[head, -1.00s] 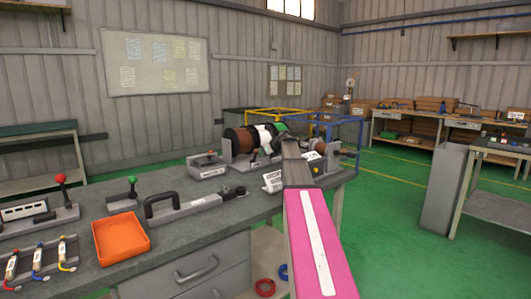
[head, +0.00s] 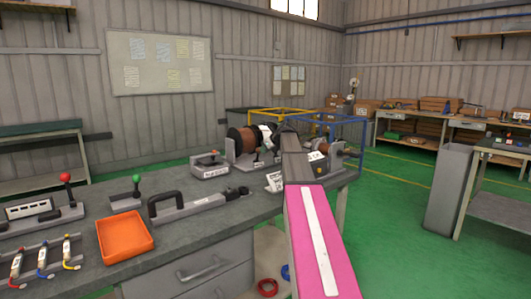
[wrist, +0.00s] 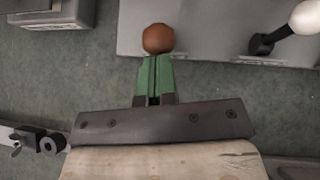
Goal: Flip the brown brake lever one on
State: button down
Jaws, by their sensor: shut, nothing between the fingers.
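The brown round knob (wrist: 158,38) of the lever shows at the top of the wrist view, just beyond the fingertips of my gripper (wrist: 155,58). My green fingers are together with nothing between them. I cannot tell whether they touch the knob, and the lever's shaft is hidden under it. A white knob on a black stem (wrist: 262,43) stands to the right in the wrist view. In the head view my arm reaches to a bench machine with a brown spool (head: 242,140), and its end hides part of the machine. The brown lever cannot be made out there.
An orange tray (head: 124,237), a block with a black handle (head: 183,205) and a green-knobbed lever (head: 136,180) are on the workbench (head: 190,238). A red-knobbed lever (head: 65,178) stands at the left. A blue frame (head: 348,122) rises behind the machine.

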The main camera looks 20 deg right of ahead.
jog(key=shift+w+a+r+g+h, duration=0.2)
jog(key=shift+w+r+g, duration=0.05)
jog(key=shift+w+g, duration=0.3)
jog(key=shift+w+a+r+g+h, duration=0.2)
jog(key=shift+w+r+g, duration=0.1)
jog(key=shift+w+g, duration=0.15)
jog(key=shift+w+a+r+g+h, duration=0.15)
jog(key=shift+w+r+g+h, duration=0.1)
jog(key=shift+w+g, duration=0.3)
jog(key=shift+w+a, duration=0.15)
jog(key=shift+w, duration=0.05)
jog(key=shift+r, duration=0.2)
